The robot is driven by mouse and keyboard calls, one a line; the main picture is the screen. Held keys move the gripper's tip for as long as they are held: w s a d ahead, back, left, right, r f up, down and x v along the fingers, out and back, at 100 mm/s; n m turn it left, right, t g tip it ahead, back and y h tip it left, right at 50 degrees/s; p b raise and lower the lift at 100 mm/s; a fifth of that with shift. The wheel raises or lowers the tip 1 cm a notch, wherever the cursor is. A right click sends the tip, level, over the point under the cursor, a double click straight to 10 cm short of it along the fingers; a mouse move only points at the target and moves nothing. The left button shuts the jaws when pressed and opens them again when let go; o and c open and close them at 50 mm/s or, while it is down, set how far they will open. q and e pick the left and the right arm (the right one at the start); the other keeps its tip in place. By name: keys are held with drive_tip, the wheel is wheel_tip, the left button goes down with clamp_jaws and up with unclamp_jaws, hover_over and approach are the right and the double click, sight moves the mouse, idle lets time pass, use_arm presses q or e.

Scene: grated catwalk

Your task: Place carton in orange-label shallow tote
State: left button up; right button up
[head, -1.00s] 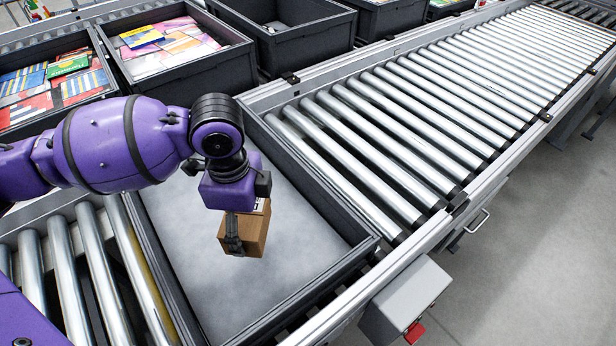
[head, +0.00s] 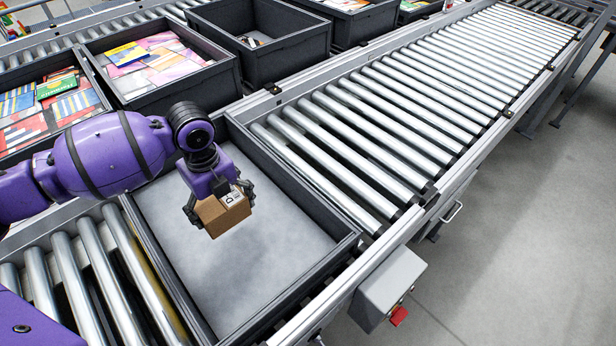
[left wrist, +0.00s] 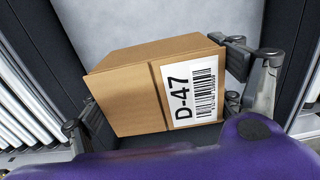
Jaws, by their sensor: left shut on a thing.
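The brown carton (head: 222,214) has a white label reading D-47 with a barcode, clear in the left wrist view (left wrist: 130,88). My left gripper (head: 219,204) is shut on the carton, one finger on each side, and holds it over a shallow dark grey tote (head: 300,281) with a pale floor. In the left wrist view the fingers (left wrist: 163,95) press the carton's two ends. The tote's floor around the carton is empty. No orange label shows on this tote in these views. My right gripper is not in view.
Dark totes with colourful flat packs (head: 152,62) stand on the far conveyor at the back left, beside a deeper, nearly empty tote (head: 262,48). Bare rollers (head: 400,105) run to the upper right. A grey box with a red button (head: 390,290) sits at the conveyor's near edge.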

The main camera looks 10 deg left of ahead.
use_arm(q)
drive_tip(key=w+a+f, duration=0.1)
drive_tip(key=f, duration=0.1)
drive_tip(key=w+a+f, duration=0.1)
drive_tip(key=w+f, duration=0.2)
drive_tip(key=f, duration=0.1)
drive_tip(key=shift+w+a+b, duration=0.15)
drive_tip(key=shift+a+b, duration=0.2)
drive_tip(key=shift+a, duration=0.05)
drive_tip(key=shift+f, duration=1.55)
drive_tip(key=shift+f, duration=0.15)
drive_tip(key=o, duration=1.2)
wheel_tip(320, 180, up, 12)
drive_tip(key=shift+r, duration=0.15)
